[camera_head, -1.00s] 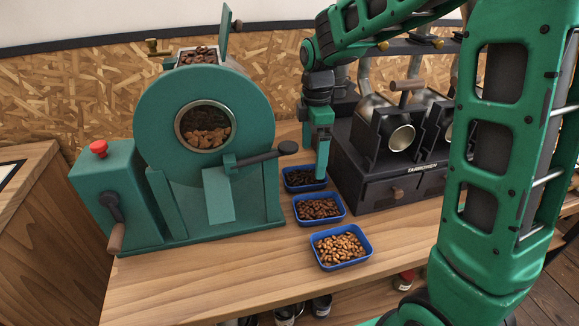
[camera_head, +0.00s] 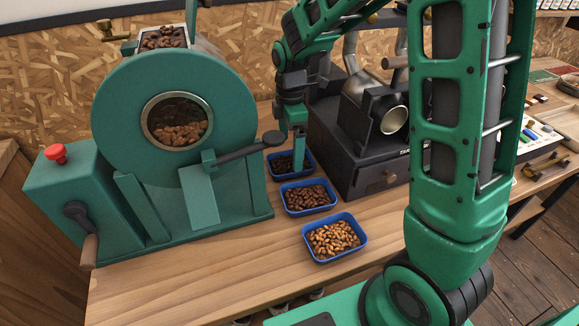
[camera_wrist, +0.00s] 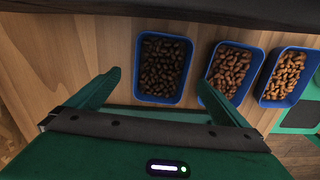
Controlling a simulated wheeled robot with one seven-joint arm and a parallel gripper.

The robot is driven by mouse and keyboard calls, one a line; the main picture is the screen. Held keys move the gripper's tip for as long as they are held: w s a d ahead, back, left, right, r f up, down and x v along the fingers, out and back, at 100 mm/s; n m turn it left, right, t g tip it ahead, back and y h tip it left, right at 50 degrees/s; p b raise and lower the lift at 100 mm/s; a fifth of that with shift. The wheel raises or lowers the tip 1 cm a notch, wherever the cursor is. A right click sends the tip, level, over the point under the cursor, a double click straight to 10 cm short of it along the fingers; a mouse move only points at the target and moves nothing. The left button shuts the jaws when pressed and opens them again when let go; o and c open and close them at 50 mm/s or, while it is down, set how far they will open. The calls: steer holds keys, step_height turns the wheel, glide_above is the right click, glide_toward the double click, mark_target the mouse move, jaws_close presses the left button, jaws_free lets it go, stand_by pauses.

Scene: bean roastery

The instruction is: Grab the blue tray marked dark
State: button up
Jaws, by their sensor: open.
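Three blue trays of beans stand in a row on the wooden bench. The farthest tray (camera_head: 276,170) holds the darkest beans and is the leftmost tray in the wrist view (camera_wrist: 142,92). The middle tray (camera_head: 290,211) holds medium brown beans. The nearest tray (camera_head: 318,258) holds light brown beans. No marking is readable on any of them. My gripper (camera_head: 299,165) is over the darkest tray, pointing down. In the wrist view my gripper (camera_wrist: 155,92) is open, with one finger on each side of the darkest tray. Whether the fingers touch it, I cannot tell.
A green drum roaster (camera_head: 180,150) with a crank and handle stands left of the trays. A dark sample roaster (camera_head: 375,150) stands close behind and right of them. Bare bench (camera_head: 200,285) lies in front of the green roaster.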

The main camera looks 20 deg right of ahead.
mark_target(290, 168)
steer(key=shift+f, duration=1.95)
steer(key=shift+s, duration=0.1)
steer(key=shift+c, duration=0.7)
steer(key=c, duration=1)
steer(key=shift+c, duration=0.2)
